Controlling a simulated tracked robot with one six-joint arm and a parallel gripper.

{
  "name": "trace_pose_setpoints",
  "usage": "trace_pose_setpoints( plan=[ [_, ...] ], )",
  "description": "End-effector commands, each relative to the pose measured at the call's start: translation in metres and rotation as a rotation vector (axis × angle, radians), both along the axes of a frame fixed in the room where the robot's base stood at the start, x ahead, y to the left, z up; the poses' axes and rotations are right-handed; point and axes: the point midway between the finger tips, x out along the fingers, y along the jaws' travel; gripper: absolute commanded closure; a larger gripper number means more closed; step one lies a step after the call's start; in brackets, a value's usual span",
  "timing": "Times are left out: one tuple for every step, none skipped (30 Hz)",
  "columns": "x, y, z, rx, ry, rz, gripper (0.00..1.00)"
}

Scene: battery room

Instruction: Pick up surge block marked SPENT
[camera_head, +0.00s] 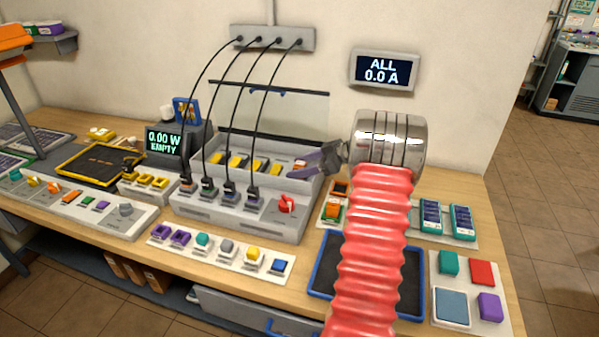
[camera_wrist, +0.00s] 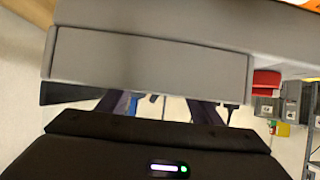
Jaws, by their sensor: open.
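Several yellow blocks (camera_head: 237,161) and one orange-red block (camera_head: 299,166) sit in a row in the open bay of the grey console (camera_head: 190,202). No SPENT marking is readable on any block, so I cannot tell which one is the surge block named. My gripper (camera_head: 297,174) is open at the right end of this row, close to the orange-red block; whether they touch is unclear. In the wrist view my gripper's dark fingers (camera_wrist: 168,108) are partly hidden by a grey panel, and no block shows clearly between them.
Black cables run from the wall box (camera_head: 272,38) to plugs on the console front, beside a red knob (camera_head: 287,203). A display (camera_head: 384,70) reads ALL 0.0 A. A blue-rimmed tray (camera_head: 318,279) lies partly behind my red arm. A white strip (camera_head: 222,253) holds several coloured blocks.

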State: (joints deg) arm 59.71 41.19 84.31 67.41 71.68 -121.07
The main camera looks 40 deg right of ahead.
Motion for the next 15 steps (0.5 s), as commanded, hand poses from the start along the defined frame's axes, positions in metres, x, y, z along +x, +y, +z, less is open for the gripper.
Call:
trace_pose_setpoints(
  plan=[
    [-0.0001, -0.0001, 0.0002, 0.000, 0.000, 0.000, 0.41],
    [-0.0001, -0.0001, 0.0002, 0.000, 0.000, 0.000, 0.41],
    [-0.0001, -0.0001, 0.0002, 0.000, 0.000, 0.000, 0.41],
    [-0.0001, -0.0001, 0.0002, 0.000, 0.000, 0.000, 0.42],
    [-0.0001, -0.0001, 0.0002, 0.000, 0.000, 0.000, 0.44],
    [-0.0002, -0.0001, 0.0002, 0.000, 0.000, 0.000, 0.47],
    [-0.0002, -0.0001, 0.0001, 0.000, 0.000, 0.000, 0.49],
    [-0.0002, -0.0001, 0.0001, 0.000, 0.000, 0.000, 0.51],
    [-0.0002, -0.0001, 0.0002, 0.000, 0.000, 0.000, 0.54],
    [-0.0002, -0.0002, 0.0003, 0.000, 0.000, 0.000, 0.56],
    [-0.0002, -0.0002, 0.0003, 0.000, 0.000, 0.000, 0.58],
    [-0.0003, -0.0003, 0.0002, 0.000, 0.000, 0.000, 0.61],
    [-0.0002, -0.0002, 0.0003, 0.000, 0.000, 0.000, 0.63],
    [-0.0002, -0.0002, 0.0003, 0.000, 0.000, 0.000, 0.65],
    [-0.0003, -0.0003, 0.0002, 0.000, 0.000, 0.000, 0.68]
  ],
)
